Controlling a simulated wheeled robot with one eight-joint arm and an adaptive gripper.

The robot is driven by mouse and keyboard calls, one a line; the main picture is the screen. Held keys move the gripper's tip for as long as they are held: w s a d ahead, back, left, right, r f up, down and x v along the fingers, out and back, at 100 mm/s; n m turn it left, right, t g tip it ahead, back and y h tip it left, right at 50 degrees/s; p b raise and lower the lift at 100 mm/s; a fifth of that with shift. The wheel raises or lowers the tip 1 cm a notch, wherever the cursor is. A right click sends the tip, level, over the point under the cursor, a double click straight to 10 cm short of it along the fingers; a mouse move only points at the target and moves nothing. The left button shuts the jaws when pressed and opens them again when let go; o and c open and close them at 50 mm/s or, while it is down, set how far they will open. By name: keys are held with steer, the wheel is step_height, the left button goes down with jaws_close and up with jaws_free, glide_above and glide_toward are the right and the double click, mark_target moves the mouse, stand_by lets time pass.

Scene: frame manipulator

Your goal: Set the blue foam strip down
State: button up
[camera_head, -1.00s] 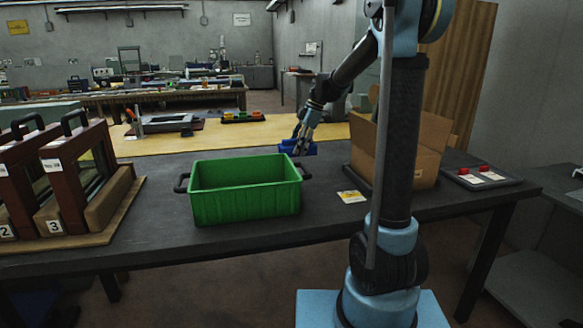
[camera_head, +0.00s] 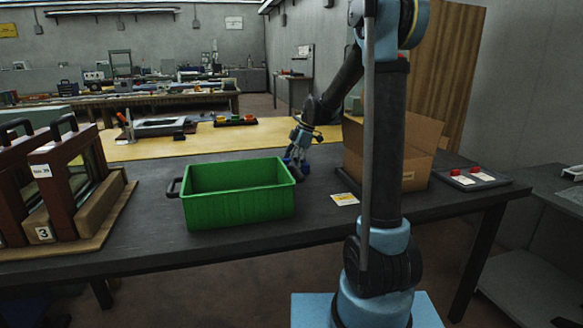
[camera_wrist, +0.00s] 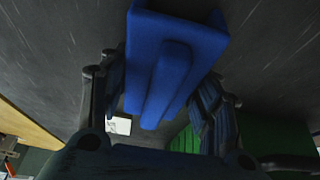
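The blue foam strip (camera_wrist: 178,40) fills the upper middle of the wrist view, with a raised rib along its centre. The fingers of my gripper (camera_wrist: 164,68) lie against its two sides, so the gripper looks shut on it. In the head view my gripper (camera_head: 298,158) points down, low over the dark table (camera_head: 330,229), just behind the right end of the green bin. Only small blue patches show there, and the bin hides part of that spot. I cannot tell whether the strip touches the table.
The green bin (camera_head: 240,209) stands close in front of my gripper. A cardboard box (camera_head: 424,150) stands to the right, with a yellow-and-white card (camera_head: 345,199) before it. A tray with red pieces (camera_head: 474,180) is far right. Brown frames (camera_head: 66,190) stand at left.

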steer(key=shift+o, duration=1.3)
steer(key=v, duration=1.2)
steer(key=shift+d+r, duration=0.1)
